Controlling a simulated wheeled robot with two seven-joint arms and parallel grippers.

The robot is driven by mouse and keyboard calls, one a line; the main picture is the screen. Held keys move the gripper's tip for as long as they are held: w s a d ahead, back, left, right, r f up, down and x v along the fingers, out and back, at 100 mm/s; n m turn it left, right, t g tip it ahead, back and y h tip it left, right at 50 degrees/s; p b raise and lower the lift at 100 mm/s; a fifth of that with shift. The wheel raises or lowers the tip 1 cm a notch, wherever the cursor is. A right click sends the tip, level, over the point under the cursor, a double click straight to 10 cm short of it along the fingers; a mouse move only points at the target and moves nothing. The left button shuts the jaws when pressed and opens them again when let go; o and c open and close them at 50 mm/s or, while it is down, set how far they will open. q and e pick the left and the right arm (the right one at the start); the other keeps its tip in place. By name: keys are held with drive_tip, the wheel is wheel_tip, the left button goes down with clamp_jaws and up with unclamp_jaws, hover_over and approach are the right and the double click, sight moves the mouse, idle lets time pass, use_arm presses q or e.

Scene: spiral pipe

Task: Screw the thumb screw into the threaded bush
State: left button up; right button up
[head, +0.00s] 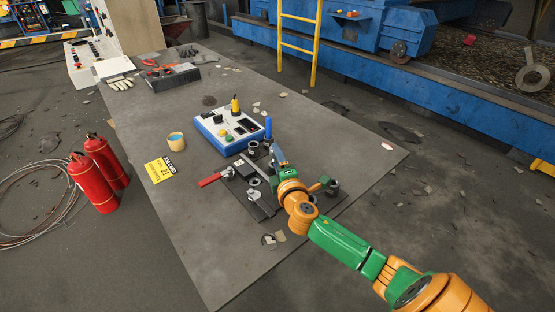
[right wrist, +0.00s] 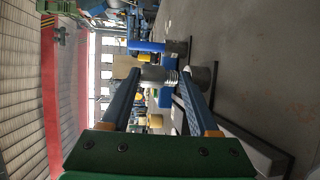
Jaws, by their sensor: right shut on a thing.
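The thumb screw shows in the right wrist view as a pale grey head (right wrist: 153,73) with a ridged thread beside it. My right gripper (right wrist: 159,73) has its two blue fingers on either side of it and is shut on it. A grey cylinder (right wrist: 202,77), which looks like the threaded bush, lies in line with the thread, just past the right finger. The finger covers where they meet, so I cannot tell whether the thread is inside. In the head view my right gripper (head: 277,156) is low over the dark fixture plate (head: 325,207). My left gripper is not in view.
A blue-and-white control box (head: 228,133) stands just behind the plate. A blue rod (head: 268,127) stands upright close to the gripper.

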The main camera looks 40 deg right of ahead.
drive_tip(key=shift+s+f, duration=0.1)
drive_tip(key=shift+f, duration=0.3)
